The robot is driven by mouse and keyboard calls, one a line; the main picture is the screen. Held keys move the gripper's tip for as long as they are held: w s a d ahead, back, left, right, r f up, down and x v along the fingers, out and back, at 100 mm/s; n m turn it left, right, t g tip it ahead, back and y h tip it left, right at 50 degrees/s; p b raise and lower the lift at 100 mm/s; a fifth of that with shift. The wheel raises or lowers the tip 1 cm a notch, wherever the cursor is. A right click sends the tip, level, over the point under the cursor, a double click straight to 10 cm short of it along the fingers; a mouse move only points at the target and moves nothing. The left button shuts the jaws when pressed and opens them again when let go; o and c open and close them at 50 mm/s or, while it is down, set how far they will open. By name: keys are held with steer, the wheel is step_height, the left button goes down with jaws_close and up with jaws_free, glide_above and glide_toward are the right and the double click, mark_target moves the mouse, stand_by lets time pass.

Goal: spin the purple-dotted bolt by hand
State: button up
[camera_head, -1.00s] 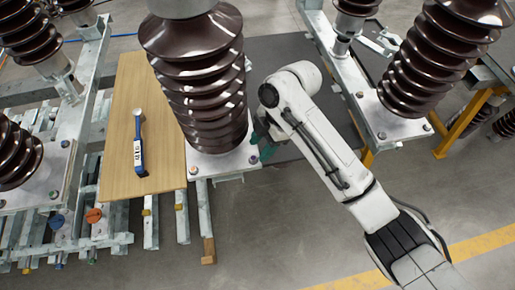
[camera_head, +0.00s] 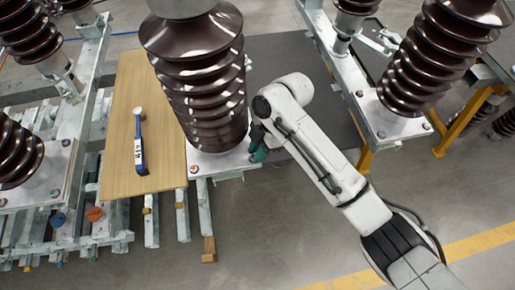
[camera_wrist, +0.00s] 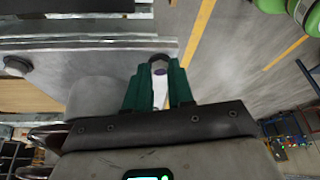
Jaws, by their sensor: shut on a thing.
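My gripper (camera_head: 257,154) is at the right front corner of the base plate (camera_head: 222,165) under the middle brown insulator. In the wrist view my gripper's green fingers (camera_wrist: 160,80) are closed around a pale bolt end with a small purple dot (camera_wrist: 160,72). The fingers hide most of the bolt. In the head view the bolt is hidden behind the fingers. The plate's edge (camera_wrist: 110,45) lies left of the fingers in the wrist view. I cannot tell whether the bolt is turned.
Another bolt, orange-dotted (camera_head: 194,169), is at the plate's left front corner. A blue-handled wrench (camera_head: 138,150) lies on the wooden board (camera_head: 118,122). The tall insulator (camera_head: 203,85) stands close behind my gripper. The floor in front is clear.

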jaws_close()
steer(key=shift+s+m+p, duration=0.1)
steer(key=shift+m+p, duration=0.2)
steer(key=m+p, duration=0.1)
steer(key=m+t+p, duration=0.1)
steer(key=m, duration=0.1)
steer(key=m+p, duration=0.1)
steer(key=shift+s+r+t+y, duration=0.15)
steer(key=shift+s+t+y, duration=0.15)
steer(key=shift+t, duration=0.1)
steer(key=m, duration=0.2)
steer(key=m+t+p, duration=0.1)
steer(key=m, duration=0.1)
steer(key=m+t, duration=0.1)
steer(key=shift+s+m+p, duration=0.25)
steer(key=shift+m+p, duration=0.15)
steer(key=m, duration=0.2)
steer(key=m+t+h, duration=0.1)
steer(key=m, duration=0.1)
steer(key=m+t, duration=0.1)
steer(key=m, duration=0.1)
steer(key=shift+s+a+h, duration=0.2)
steer(key=shift+a+h, duration=0.05)
steer(key=shift+h, duration=0.15)
steer(key=m, duration=0.2)
steer(key=m+h, duration=0.1)
steer(key=m+t+h, duration=0.1)
steer(key=m, duration=0.1)
steer(key=shift+a+m, duration=0.25)
steer(key=shift+m, duration=0.05)
